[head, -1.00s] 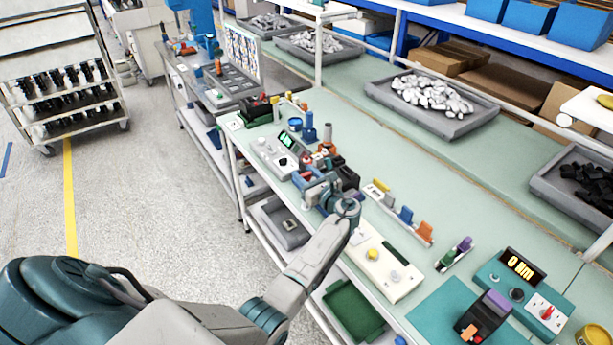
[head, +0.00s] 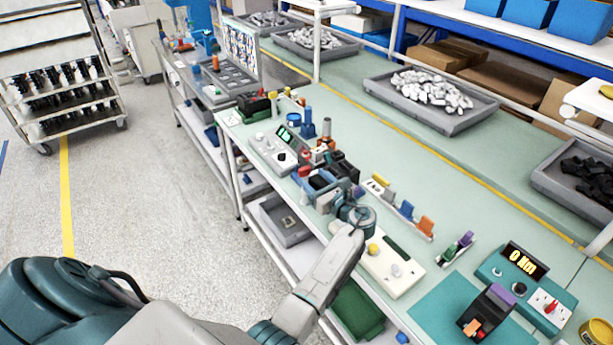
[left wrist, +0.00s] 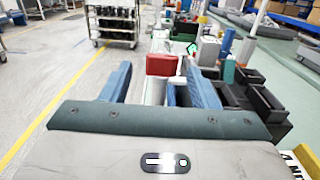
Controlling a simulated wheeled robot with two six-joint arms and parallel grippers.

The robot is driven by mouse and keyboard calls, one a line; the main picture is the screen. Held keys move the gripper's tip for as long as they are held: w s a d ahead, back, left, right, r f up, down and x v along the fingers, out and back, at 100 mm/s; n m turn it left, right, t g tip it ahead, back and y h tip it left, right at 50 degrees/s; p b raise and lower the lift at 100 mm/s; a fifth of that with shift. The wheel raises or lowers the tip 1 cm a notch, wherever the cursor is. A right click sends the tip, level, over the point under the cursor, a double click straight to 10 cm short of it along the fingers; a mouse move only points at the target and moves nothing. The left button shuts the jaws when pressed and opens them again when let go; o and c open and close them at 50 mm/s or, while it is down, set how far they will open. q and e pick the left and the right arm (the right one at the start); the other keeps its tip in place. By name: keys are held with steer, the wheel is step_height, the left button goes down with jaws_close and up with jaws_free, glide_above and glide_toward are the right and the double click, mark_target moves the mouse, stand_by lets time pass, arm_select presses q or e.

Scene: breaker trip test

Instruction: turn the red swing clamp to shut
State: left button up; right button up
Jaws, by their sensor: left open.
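The red swing clamp (left wrist: 161,65) shows as a red block on a pale post in the left wrist view, ahead of my gripper and between the lines of its two fingers. In the head view a small red part (head: 304,171) shows just beyond the gripper, partly crowded by other parts. My left gripper (head: 321,182) is over the bench by the test fixture, with its blue fingers spread. In the left wrist view the open fingers (left wrist: 160,85) hold nothing. Contact with the clamp cannot be told. My right gripper is not in view.
A white panel (head: 388,268) lies nearer.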

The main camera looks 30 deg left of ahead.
arm_select(q)
steer(key=b+v, duration=0.1)
steer(key=v, duration=0.3)
steer(key=shift+s+d, duration=0.15)
steer(key=shift+d, duration=0.25)
